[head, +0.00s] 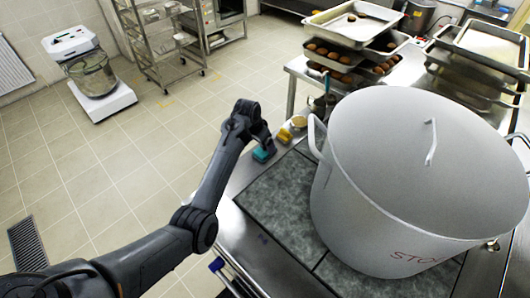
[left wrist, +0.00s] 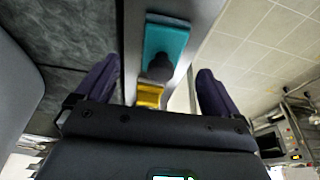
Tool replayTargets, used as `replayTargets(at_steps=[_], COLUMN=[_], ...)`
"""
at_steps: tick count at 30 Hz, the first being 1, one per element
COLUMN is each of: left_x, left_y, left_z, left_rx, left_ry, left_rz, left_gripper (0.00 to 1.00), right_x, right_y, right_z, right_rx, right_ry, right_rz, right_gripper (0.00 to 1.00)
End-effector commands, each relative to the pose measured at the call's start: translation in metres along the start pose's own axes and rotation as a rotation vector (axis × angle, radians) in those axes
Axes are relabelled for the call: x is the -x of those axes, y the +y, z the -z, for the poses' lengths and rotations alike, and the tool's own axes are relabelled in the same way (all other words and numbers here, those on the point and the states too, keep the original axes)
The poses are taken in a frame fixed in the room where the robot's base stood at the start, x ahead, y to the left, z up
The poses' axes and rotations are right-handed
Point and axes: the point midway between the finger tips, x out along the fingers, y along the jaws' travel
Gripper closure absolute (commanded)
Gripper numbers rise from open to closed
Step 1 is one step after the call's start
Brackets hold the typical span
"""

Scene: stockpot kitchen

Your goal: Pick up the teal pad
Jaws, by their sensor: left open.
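The teal pad (head: 262,155) lies near the left edge of the steel counter, beside a yellow object (head: 284,136). In the left wrist view the teal pad (left wrist: 166,40) shows as a flat block with a dark knob on it, and the yellow object (left wrist: 150,95) is nearer the palm. My left gripper (head: 259,140) is just above the pad in the head view. In the left wrist view its dark fingers (left wrist: 158,70) are spread on either side of the pad, with nothing gripped. My right gripper is not in view.
A large lidded stockpot (head: 405,185) stands on the dark hob (head: 270,208) to the right. A small round cup (head: 299,121) and a utensil holder stand behind the yellow object. Trays of brown rolls (head: 333,52) are at the back. Open floor lies left of the counter.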

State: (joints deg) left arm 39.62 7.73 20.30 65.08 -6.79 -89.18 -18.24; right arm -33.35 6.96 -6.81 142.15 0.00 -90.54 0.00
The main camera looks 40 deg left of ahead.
Motion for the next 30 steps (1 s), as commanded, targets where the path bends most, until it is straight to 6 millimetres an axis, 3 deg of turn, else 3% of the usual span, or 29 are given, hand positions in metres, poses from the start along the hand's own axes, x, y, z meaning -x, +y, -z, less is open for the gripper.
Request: replayTargets(at_steps=[8,18,27,30], left_x=[-0.017,-0.056,-0.059,-0.059], left_y=[-0.001,-0.003,-0.003,-0.003], left_z=[0.0,0.002,0.002,0.002], left_rx=[0.001,0.001,0.001,0.001], left_ry=[0.0,-0.001,0.001,0.001], left_rz=[0.0,0.001,0.002,0.002], left_gripper=[0.04,0.04,0.04,0.17], right_x=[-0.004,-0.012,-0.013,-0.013], right_y=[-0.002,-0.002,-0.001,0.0], right_z=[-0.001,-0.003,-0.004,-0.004], right_rx=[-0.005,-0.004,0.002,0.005], right_ry=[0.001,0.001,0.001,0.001], right_rz=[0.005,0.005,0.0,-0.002], right_gripper=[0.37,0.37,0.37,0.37])
